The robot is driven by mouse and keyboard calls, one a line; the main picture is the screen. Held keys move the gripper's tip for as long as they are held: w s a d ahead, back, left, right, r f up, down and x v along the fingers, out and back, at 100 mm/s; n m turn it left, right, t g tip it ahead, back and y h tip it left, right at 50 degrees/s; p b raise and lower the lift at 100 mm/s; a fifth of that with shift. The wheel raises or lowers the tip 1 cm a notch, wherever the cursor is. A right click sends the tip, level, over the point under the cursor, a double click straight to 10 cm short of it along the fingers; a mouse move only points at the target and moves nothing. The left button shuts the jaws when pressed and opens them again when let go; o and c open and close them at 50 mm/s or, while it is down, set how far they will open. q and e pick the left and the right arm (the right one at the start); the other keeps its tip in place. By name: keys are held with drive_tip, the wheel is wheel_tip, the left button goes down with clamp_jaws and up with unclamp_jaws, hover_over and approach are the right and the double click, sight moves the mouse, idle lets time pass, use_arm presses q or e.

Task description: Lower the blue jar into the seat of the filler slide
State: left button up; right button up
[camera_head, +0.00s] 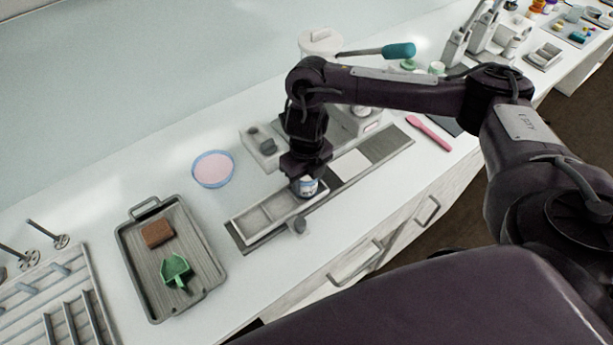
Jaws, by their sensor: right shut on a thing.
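The blue jar (307,187), small with a blue and white side, is held upright beneath my right gripper (304,174). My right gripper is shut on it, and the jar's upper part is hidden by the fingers. The filler slide (262,219) is a pale carriage with square recesses on a long grey rail (384,147). The jar is at the carriage's right end, over or in the recess there. The gripper hides that seat, so I cannot tell whether the jar touches its floor. My left gripper is not in view.
A grey tray (203,247) with a brown block (157,234) and a green scoop (176,271) lies left. A white machine with a teal-handled lever (398,51) stands behind my arm. A pink spatula (429,133) lies right.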

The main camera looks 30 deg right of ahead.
idle(0.3)
drive_tip(key=o, duration=1)
wheel_tip(320, 180, up, 6)
drive_tip(key=p, duration=0.6)
drive_tip(key=shift+f, duration=0.1)
